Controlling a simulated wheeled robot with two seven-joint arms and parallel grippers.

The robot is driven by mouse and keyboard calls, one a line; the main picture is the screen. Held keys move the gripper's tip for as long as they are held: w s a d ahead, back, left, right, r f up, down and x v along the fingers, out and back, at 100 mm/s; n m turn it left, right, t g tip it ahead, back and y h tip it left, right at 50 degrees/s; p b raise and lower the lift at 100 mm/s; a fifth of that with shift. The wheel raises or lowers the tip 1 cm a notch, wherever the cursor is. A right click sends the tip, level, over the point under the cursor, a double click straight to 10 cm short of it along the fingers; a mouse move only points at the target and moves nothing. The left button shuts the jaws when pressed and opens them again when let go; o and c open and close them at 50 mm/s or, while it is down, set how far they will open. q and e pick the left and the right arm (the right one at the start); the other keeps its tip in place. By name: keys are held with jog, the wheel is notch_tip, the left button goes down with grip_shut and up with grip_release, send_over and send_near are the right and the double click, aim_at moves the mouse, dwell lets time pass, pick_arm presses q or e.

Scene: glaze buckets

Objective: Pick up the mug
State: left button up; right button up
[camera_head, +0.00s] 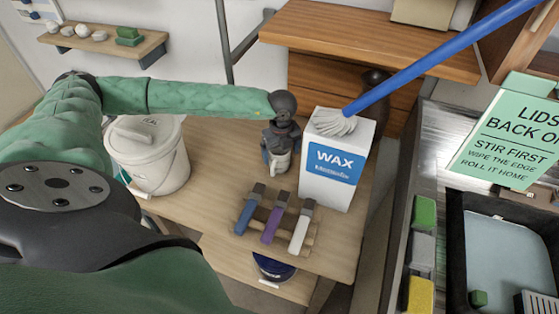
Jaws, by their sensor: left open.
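My left gripper (279,166) points down at the wooden table, left of the white wax box. It is open. A small pale patch shows at its fingertips, too small to tell whether it is a finger or part of a mug. I cannot clearly make out a mug. A dark blue round vessel (272,267) sits below the table's front edge, partly hidden by it; I cannot tell whether it is a mug. My right gripper is not in view.
The wax box (325,187) stands close right of the gripper. Three brushes with blue, purple (271,227) and white handles lie in front. A white lidded bucket (155,170) stands left. A long blue handle (440,55) crosses the upper right.

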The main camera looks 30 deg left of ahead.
pick_arm(q)
jog(key=f, duration=0.3)
jog(key=shift+a, duration=0.2)
jog(key=shift+d+f, duration=0.1)
jog(key=shift+f, duration=0.45)
jog(key=c, duration=1.3)
